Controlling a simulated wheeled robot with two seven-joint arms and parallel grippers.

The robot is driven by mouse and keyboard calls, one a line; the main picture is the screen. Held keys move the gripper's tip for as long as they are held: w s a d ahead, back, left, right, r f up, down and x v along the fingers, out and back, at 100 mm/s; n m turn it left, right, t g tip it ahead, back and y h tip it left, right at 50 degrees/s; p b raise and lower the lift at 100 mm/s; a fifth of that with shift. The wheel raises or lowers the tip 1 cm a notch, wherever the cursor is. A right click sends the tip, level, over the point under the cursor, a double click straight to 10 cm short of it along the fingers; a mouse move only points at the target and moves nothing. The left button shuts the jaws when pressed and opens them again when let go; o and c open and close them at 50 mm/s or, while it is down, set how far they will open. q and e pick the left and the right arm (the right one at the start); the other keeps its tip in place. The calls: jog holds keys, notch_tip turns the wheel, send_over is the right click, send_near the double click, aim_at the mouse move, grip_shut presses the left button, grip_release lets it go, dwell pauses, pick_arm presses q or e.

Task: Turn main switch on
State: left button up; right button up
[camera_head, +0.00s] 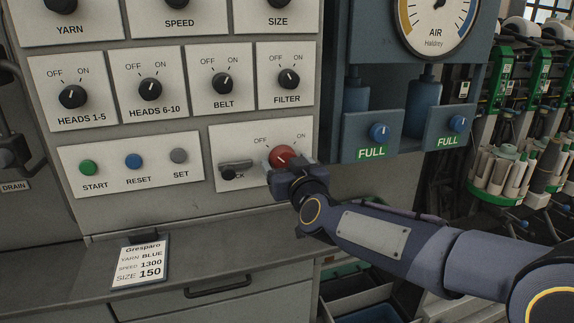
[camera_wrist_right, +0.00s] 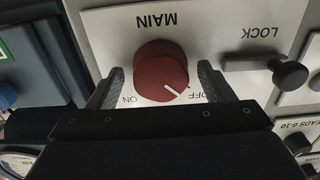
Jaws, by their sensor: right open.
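The main switch is a red round knob (camera_head: 285,155) on a white plate at the lower right of the grey panel. It also shows in the right wrist view (camera_wrist_right: 160,66), upside down, below the word MAIN. Its white mark points to OFF. My right gripper (camera_head: 284,166) is at the knob, and its open fingers (camera_wrist_right: 162,86) stand on either side of it. I see small gaps between fingers and knob; contact is hard to tell. In the head view the gripper hides the knob's lower part and the MAIN label. My left gripper is not in view.
A grey lock lever (camera_head: 236,165) with a black knob (camera_wrist_right: 289,73) sits left of the switch in the head view. Blue FULL units (camera_head: 372,139) stand right of it. Rotary knobs are above, push buttons left. A card (camera_head: 140,262) lies on the ledge below.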

jog(key=c, duration=1)
jog(key=shift+o, duration=0.2)
jog(key=shift+m, duration=0.3)
jog(key=m+b, duration=0.1)
jog(key=m, duration=0.3)
jog(key=shift+f, duration=0.1)
jog(key=m+b, duration=0.1)
jog(key=m, duration=0.4)
jog(key=m+b, duration=0.1)
jog(key=m, duration=0.3)
jog(key=shift+b, duration=0.35)
jog(key=shift+m+b, duration=0.55)
jog(key=shift+m, duration=1.55)
